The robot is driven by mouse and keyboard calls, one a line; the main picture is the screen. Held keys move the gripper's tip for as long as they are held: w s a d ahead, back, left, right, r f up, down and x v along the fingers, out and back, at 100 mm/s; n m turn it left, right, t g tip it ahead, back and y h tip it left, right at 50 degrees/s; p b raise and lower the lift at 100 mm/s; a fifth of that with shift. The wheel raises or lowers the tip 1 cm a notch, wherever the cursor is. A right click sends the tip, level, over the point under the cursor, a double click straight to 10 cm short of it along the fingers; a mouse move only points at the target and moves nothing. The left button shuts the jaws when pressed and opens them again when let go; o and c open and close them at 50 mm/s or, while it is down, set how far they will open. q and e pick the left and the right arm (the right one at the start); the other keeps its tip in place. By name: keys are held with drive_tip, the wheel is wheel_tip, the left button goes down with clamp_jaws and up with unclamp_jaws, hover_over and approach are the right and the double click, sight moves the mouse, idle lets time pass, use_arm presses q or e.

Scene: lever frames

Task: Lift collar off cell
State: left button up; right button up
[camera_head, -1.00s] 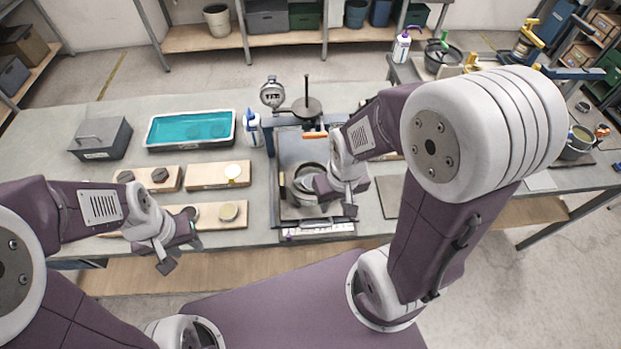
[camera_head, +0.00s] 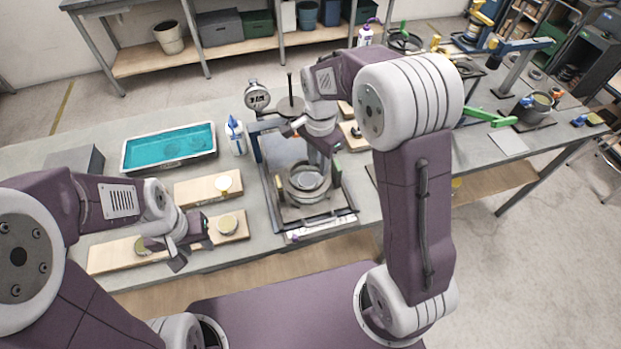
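A round grey metal cell (camera_head: 304,194) with a ring-shaped rim sits on the plate of the lever frame, at the middle of the view. I cannot clearly tell the collar apart from the cell's rim. My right gripper (camera_head: 328,160) points down just above and behind the cell; its fingers are partly hidden by its own body, so its opening is unclear. My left gripper (camera_head: 190,245) is open over the front wooden boards, well left of the cell, with nothing seen between its fingers.
A dial gauge (camera_head: 257,96) and a dark disc with an upright rod (camera_head: 290,106) stand behind the cell. A green lever (camera_head: 489,117) lies at right.

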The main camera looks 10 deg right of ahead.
sight(319, 185)
drive_tip(key=f, duration=0.3)
drive_tip(key=shift+s+d+f, duration=0.15)
drive_tip(key=shift+d+f, duration=0.05)
wheel_tip(319, 185, down, 5)
drive_tip(key=shift+d+r+p, duration=0.1)
drive_tip(key=shift+r+p, duration=0.05)
drive_tip(key=shift+p, duration=0.45)
drive_tip(key=shift+f, duration=0.45)
clamp_jaws()
drive_tip(key=shift+r, duration=0.1)
